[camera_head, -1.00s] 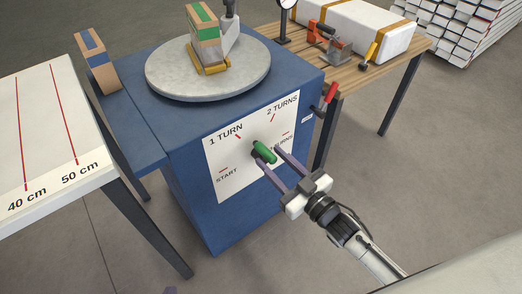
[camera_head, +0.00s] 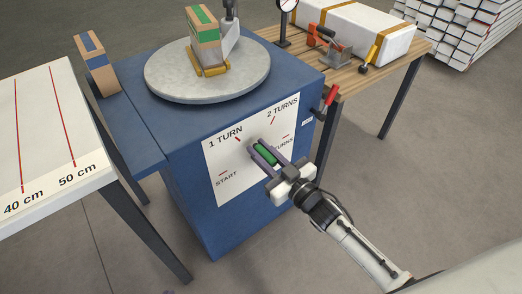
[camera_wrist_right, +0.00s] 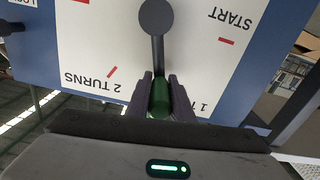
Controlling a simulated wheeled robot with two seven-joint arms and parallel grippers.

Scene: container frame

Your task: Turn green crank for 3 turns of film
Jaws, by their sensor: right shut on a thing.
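The green crank handle (camera_head: 265,152) sticks out from the white dial panel on the front of the blue machine (camera_head: 185,190). My right gripper (camera_head: 262,151) is shut on it, with one finger on each side. In the right wrist view the green handle (camera_wrist_right: 160,98) sits between the dark fingers, at the end of a grey crank arm (camera_wrist_right: 158,55). There the handle appears between the "2 TURNS" and "1 TURN" labels. My fingers hide part of the dial in the head view. A grey turntable (camera_head: 165,85) on top carries a strapped package (camera_head: 203,40). My left gripper is out of view.
A small red lever (camera_head: 328,97) is on the machine's right side. A wooden bench (camera_head: 345,85) with clamps and a white wrapped box (camera_head: 365,32) stands behind right. A white measuring table (camera_head: 45,140) is at left. Open floor lies in front.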

